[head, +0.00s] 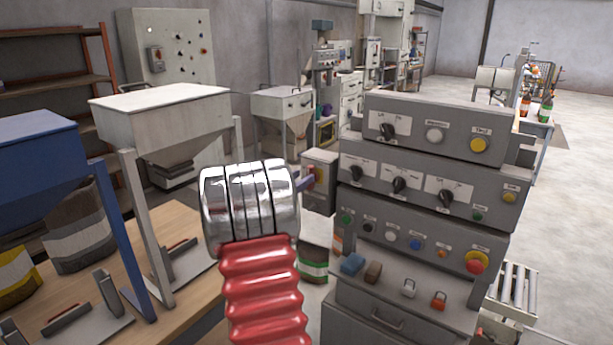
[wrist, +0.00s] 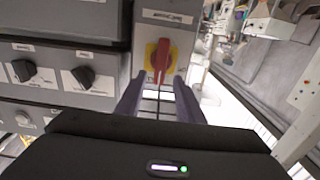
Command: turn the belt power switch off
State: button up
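The belt power switch is a red rotary handle (wrist: 161,58) on a yellow plate (wrist: 150,53). It sits on the front of a narrow grey box in the wrist view. The handle stands upright, and a label above it is too small to read. My gripper (wrist: 159,92) is open, with one dark finger on each side below the handle. I cannot tell whether the fingers touch it. In the head view my gripper (head: 304,183) is mostly hidden behind my arm, with a purple finger showing at the grey box (head: 320,190).
A large grey control console (head: 430,190) with several knobs and buttons stands right of the box. A wooden table (head: 185,218) with hoppers (head: 170,105) is on the left. A roller conveyor (head: 515,290) is at lower right. Open floor (head: 570,190) lies at far right.

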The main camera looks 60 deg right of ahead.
aim_at(308, 173)
jog(key=shift+s+d, duration=0.15)
jog(key=shift+d, duration=0.75)
jog(key=shift+s+d, duration=0.15)
jog(key=shift+d, duration=0.75)
jog(key=shift+c, duration=0.3)
jog(key=c, duration=0.7)
